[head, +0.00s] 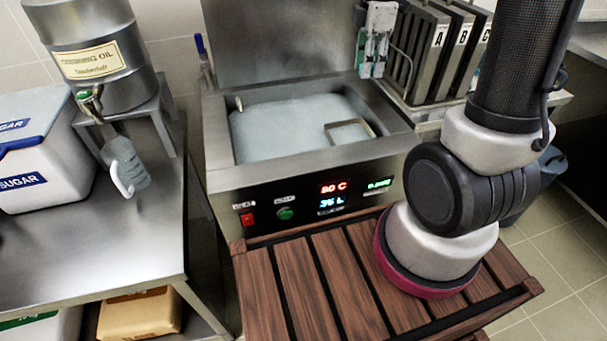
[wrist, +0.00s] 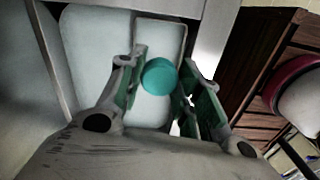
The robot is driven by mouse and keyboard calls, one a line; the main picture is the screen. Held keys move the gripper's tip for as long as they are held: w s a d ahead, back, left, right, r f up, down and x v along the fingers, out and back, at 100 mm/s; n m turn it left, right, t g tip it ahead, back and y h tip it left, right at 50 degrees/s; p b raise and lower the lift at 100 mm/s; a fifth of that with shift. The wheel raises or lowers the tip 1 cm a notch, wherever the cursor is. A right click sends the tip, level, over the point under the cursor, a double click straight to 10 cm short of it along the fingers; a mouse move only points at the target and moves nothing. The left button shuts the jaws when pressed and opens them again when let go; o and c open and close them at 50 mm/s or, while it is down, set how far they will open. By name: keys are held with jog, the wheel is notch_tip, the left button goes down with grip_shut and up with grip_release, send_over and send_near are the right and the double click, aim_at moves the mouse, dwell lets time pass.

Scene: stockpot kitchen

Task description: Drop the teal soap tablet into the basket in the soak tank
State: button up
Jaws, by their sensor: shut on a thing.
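The teal soap tablet (wrist: 159,76) is a small round disc held between the green-padded fingers of my gripper (wrist: 161,72) in the wrist view. In the head view my gripper (head: 371,68) hangs fingers down at the back right of the soak tank (head: 290,165), and I cannot clearly make out the tablet there. The tank holds pale, cloudy liquid. The basket (head: 343,123) shows as a thin rectangular rim at the tank's right side. In the wrist view the tablet overlaps the basket outline (wrist: 186,38), with the gripper above it; the height gap is hard to judge.
Dark upright plates marked with letters (head: 437,50) stand in a rack right of the tank. A steel oil drum (head: 95,60), a jug (head: 125,163) and a sugar bin (head: 40,150) are at left. A slatted wooden surface (head: 310,280) lies in front.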

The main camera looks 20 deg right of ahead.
jog(key=o, duration=1)
notch_tip(320, 180, up, 12)
